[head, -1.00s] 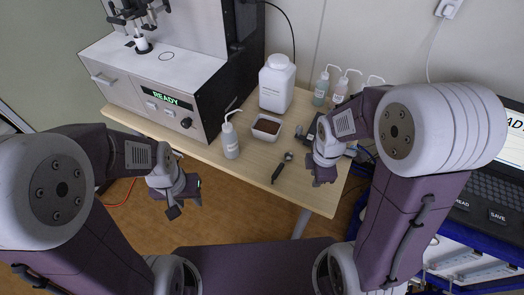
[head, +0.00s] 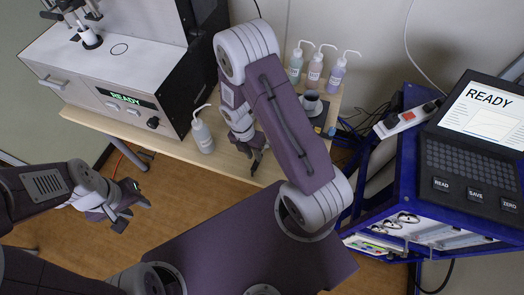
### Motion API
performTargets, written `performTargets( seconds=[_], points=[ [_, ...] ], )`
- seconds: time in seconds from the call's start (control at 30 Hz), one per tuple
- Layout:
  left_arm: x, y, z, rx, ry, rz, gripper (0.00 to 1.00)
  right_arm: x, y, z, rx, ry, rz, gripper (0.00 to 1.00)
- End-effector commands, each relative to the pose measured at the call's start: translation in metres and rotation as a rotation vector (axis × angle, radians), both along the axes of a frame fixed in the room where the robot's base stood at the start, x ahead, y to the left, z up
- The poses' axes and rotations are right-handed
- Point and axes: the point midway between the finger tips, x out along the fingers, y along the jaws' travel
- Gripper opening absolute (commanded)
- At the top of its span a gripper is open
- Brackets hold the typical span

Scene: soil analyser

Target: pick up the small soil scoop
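The small soil scoop, dark-handled in the earlier picture, cannot be made out now; my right arm and gripper cover its part of the table. My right gripper (head: 252,156) points down at the table's front edge, right of the white wash bottle (head: 202,136). Its dark fingers are small and partly hidden, so I cannot tell whether they hold anything. My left gripper (head: 130,205) hangs in front of the table at the left, its fingers apart and empty.
The analyser (head: 125,80) with its READY display stands at the left of the wooden table (head: 172,148). Several wash bottles (head: 316,66) and a small cup (head: 312,101) are at the back right. A blue cart with a laptop (head: 475,150) stands at the right. Floor in front is clear.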

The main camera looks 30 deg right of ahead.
Motion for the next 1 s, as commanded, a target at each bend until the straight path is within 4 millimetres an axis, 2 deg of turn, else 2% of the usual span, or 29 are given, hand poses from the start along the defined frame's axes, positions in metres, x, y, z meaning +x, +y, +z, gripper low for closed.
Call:
performTargets(
  seconds=[0.17, 0.4, 0.67, 0.77, 1.0],
  points=[
    [0.0, 0.0, -0.001, 0.0, 0.0, 0.0, 0.36, -0.002, -0.001, -0.008, 0.0, 0.001, 0.0, 0.23],
    [0.0, 0.0, -0.011, 0.0, 0.0, 0.0, 0.36, -0.009, -0.006, -0.05, 0.0, 0.002, 0.0, 0.23],
    [0.0, 0.0, -0.011, 0.0, 0.0, 0.0, 0.36, -0.01, -0.007, -0.053, 0.001, -0.002, -0.001, 0.23],
    [0.0, 0.0, -0.011, 0.0, 0.0, 0.0, 0.36, -0.009, -0.007, -0.053, 0.0, -0.001, -0.001, 0.01],
    [0.0, 0.0, -0.011, 0.0, 0.0, 0.0, 0.36, -0.009, -0.007, -0.053, 0.001, -0.002, 0.0, 0.0]
  ],
)
